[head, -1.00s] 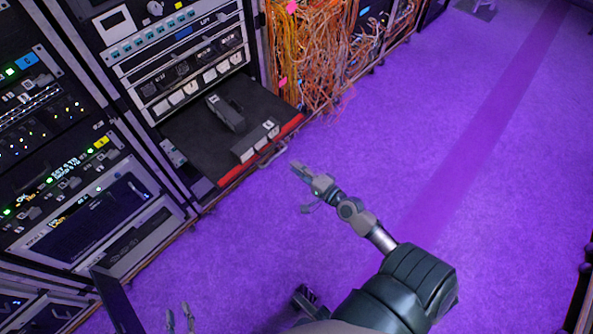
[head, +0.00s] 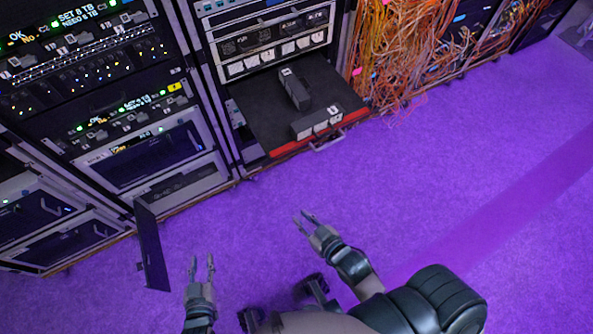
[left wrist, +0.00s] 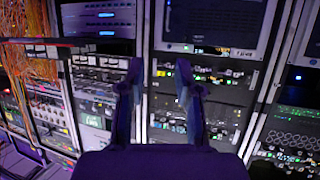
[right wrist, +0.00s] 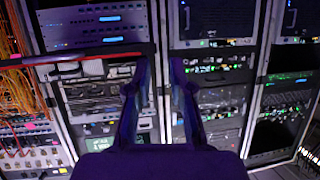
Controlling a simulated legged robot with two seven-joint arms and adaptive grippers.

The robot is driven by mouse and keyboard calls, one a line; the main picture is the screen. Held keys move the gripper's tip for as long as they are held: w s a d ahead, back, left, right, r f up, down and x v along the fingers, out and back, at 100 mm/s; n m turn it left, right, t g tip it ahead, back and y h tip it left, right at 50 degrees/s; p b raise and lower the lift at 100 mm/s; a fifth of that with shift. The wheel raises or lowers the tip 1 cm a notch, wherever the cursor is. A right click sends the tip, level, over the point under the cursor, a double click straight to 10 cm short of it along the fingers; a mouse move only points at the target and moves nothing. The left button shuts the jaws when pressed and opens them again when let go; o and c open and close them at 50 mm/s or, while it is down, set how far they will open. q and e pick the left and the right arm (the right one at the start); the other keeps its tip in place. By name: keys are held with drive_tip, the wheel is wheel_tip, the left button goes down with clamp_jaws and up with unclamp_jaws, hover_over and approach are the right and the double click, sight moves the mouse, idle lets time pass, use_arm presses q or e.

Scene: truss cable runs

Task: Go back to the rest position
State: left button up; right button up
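My left gripper (head: 201,268) is low in the head view, left of centre, over the purple floor. Its two fingers are apart with nothing between them. In the left wrist view its fingers (left wrist: 160,88) are spread in front of the racks. My right gripper (head: 303,221) is to its right and a little higher in the head view. Its fingers are apart and empty, and they also show spread in the right wrist view (right wrist: 154,85). Neither gripper touches anything.
Equipment racks (head: 95,85) line the left and back. A black drawer (head: 262,117) with a red front edge stands pulled out, with dark boxes (head: 295,90) on it. A dark panel (head: 150,245) juts out at lower left. Orange cables (head: 400,50) hang behind. The purple floor (head: 450,140) is clear at right.

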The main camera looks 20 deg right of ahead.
drive_tip(key=shift+a, duration=0.1)
